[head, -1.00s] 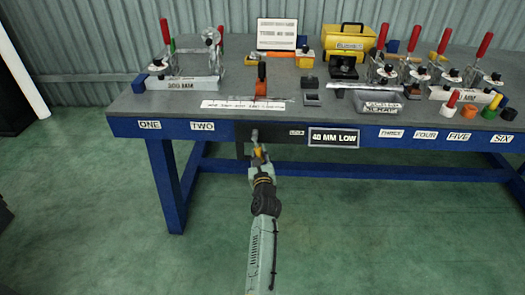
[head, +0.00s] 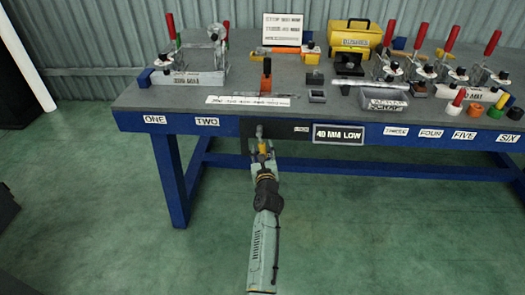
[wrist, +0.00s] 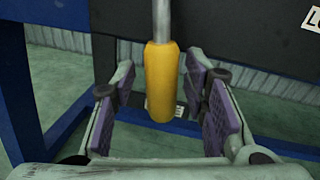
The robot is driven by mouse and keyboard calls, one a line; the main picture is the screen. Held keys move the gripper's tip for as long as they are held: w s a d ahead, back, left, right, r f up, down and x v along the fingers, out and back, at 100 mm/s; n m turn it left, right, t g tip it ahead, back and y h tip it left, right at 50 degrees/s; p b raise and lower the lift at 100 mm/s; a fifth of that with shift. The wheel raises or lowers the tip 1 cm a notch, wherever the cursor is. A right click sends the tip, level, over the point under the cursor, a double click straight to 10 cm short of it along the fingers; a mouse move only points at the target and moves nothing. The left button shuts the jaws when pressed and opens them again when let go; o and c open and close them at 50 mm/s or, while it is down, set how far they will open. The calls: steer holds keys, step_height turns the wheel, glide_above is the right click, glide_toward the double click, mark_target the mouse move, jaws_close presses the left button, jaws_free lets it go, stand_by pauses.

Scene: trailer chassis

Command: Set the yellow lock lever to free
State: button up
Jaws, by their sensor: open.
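The yellow lock lever (wrist: 162,85) hangs down on a grey metal rod in the wrist view, in front of the dark panel under the bench. It also shows small in the head view (head: 262,148), at the front edge of the bench. My gripper (wrist: 168,115) is open, with one purple-padded finger on each side of the yellow grip. Gaps show between the grip and both pads. The lever's lower end lies between the fingers. The lever's upper pivot is out of the wrist view.
The blue bench (head: 184,123) carries several red-handled clamps, a yellow toolbox (head: 355,38) and a grey scrap tray (head: 385,101). A "40 MM LOW" sign (head: 338,134) is right of the lever. A blue leg (wrist: 14,90) stands left of my gripper. The floor in front is clear.

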steer(key=s+d, duration=0.2)
steer(key=s, duration=1)
steer(key=shift+r, duration=0.15)
steer(key=shift+w+a, duration=0.1)
steer(key=shift+a, duration=0.05)
